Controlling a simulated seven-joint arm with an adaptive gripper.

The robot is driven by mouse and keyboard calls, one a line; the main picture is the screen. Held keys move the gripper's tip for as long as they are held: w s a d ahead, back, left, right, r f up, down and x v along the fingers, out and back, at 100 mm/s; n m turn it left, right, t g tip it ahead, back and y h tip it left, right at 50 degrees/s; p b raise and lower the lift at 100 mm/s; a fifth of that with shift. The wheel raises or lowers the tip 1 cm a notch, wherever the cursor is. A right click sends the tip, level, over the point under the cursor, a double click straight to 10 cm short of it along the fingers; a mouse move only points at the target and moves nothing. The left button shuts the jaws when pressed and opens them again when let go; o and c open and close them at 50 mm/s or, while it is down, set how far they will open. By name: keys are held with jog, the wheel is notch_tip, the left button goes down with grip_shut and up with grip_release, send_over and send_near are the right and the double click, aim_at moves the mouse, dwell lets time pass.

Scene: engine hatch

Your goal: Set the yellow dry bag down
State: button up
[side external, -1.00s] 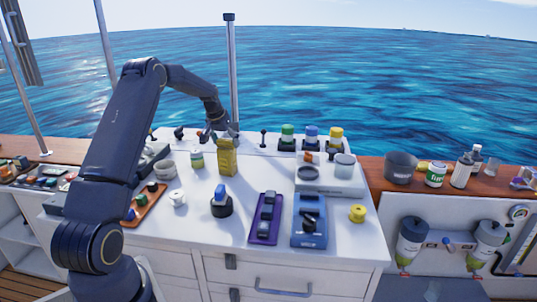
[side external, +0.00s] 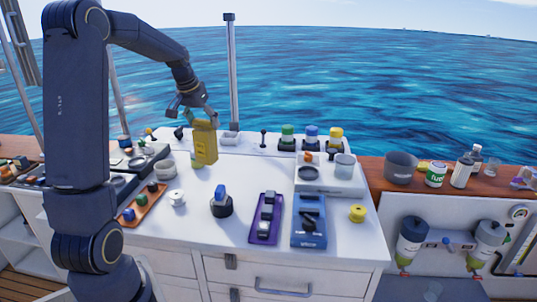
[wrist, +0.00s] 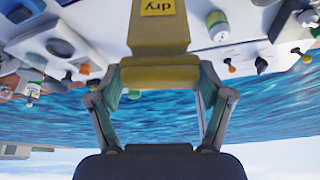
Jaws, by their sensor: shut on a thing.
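The yellow dry bag (side external: 204,145) is an upright block with a darker top, tilted slightly, over the back left part of the white counter. My gripper (side external: 196,113) is shut on its top end. The bag appears raised off the counter, though its lower edge is hard to judge. In the wrist view the bag (wrist: 158,45) hangs between the two fingers of my gripper (wrist: 158,88), and a yellow label reading "dry" shows on it.
Open counter (side external: 252,170) lies right of the bag.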

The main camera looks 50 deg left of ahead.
jog(key=shift+s+d+m, duration=0.1)
jog(key=shift+d+m, duration=0.2)
jog(key=shift+d, duration=0.05)
jog(key=w+d+m+h, duration=0.2)
jog(key=w+d+m, duration=0.45)
jog(key=d, duration=0.65)
jog(key=w+a+f, duration=0.4)
jog(key=w+f, duration=0.8)
jog(key=w, duration=0.1)
jog(key=shift+w+f+n+t, duration=0.25)
jog(key=shift+w+n+t, duration=0.1)
jog(key=shift+n+t, duration=0.1)
jog(key=shift+a+f, duration=0.1)
jog(key=shift+f, duration=0.05)
jog(key=o, duration=1.7)
jog(key=shift+o, duration=0.2)
